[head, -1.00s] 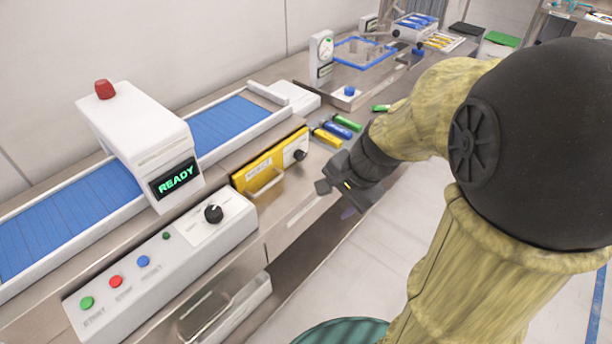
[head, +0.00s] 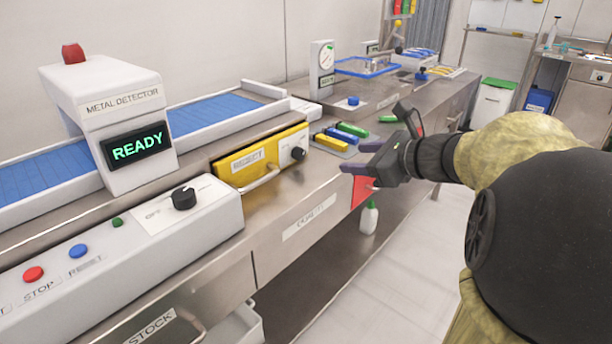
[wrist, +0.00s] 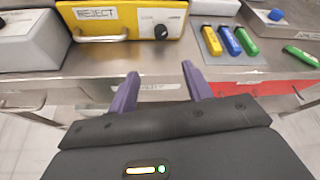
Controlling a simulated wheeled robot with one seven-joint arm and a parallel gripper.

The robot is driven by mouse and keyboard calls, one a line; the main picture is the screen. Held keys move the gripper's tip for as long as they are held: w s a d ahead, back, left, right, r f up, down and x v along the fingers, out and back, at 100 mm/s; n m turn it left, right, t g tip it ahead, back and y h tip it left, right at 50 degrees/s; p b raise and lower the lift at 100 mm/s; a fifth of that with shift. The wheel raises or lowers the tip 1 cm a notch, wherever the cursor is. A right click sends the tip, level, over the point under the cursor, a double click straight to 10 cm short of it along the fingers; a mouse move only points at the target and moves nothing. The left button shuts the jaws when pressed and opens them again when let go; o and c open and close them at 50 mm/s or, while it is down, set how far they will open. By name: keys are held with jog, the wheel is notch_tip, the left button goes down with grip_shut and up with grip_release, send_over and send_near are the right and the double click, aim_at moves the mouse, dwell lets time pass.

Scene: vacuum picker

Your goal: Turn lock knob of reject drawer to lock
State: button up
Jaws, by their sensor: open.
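The yellow reject drawer (head: 233,168) has a bar handle and a black lock knob (head: 297,153) at its right end. In the wrist view the drawer (wrist: 113,28) is labelled REJECT, and the lock knob (wrist: 161,31) sits on a pale plate at its right. The knob's pointer setting is too small to read. My gripper (head: 370,140) is open and empty, in front of the counter and to the right of the drawer in the head view. In the wrist view its two purple fingers (wrist: 160,90) are spread apart, below the knob and not touching it.
The control panel (head: 120,250) with a black dial (head: 184,198) stands left of the drawer. Yellow, blue and green pieces (head: 345,133) lie right of the drawer. The counter's front edge runs below the drawer.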

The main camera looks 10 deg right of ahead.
aim_at(302, 156)
jog(key=shift+d+r, duration=0.1)
jog(key=shift+w, duration=0.1)
jog(key=b+x, duration=0.3)
jog(key=x, duration=1.4)
jog(key=shift+w+r+b, duration=0.1)
jog(key=shift+w+b, duration=0.1)
jog(key=shift+b, duration=0.15)
jog(key=shift+c, duration=0.4)
jog(key=c, duration=0.9)
